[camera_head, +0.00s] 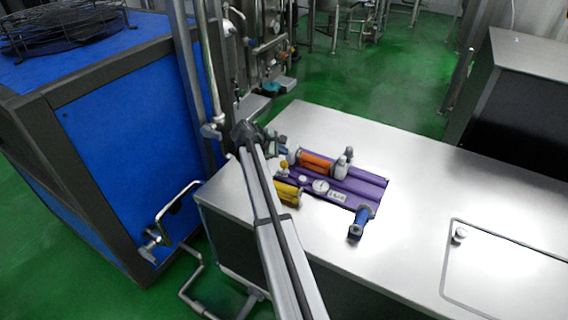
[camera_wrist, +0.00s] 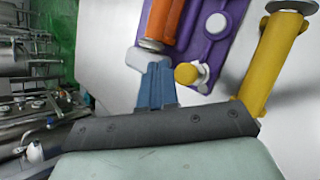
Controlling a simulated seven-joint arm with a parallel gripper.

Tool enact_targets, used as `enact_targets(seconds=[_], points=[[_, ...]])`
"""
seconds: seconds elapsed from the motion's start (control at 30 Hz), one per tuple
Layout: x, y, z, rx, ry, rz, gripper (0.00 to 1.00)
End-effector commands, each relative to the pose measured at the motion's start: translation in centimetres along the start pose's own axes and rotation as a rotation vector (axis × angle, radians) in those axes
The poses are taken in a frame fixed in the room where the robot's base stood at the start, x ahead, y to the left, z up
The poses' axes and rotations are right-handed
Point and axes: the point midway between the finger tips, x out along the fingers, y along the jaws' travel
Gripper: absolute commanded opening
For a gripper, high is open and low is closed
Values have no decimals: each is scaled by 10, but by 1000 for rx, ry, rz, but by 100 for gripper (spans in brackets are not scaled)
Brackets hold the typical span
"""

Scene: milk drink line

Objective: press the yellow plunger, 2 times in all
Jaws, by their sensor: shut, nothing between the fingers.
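The yellow plunger (camera_head: 284,169), a small round-capped knob, stands at the left end of the purple base (camera_head: 372,185) on the steel table. It also shows in the wrist view (camera_wrist: 187,74), just right of my fingertips. My gripper (camera_wrist: 158,66) is shut, with its blue-grey fingers together and nothing between them. Its fingertips look close beside the plunger; I cannot tell their height over it. In the head view my gripper (camera_head: 279,147) is at the base's left end, partly hidden by my arm.
An orange cylinder (camera_head: 317,162) lies along the back of the base. A yellow cylinder (camera_head: 288,194) lies at its front left, and a blue cylinder (camera_head: 358,222) at its front right. A white gauge (camera_head: 321,185) sits mid-base.

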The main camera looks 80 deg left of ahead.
Motion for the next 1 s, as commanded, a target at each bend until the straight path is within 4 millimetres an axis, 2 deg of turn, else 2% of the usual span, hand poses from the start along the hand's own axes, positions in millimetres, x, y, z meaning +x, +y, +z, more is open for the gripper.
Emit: enact_targets(seconds=[0.33,1.0], points=[[-18,13,14,0,0,0,0],[-19,14,14,0,0,0,0]])
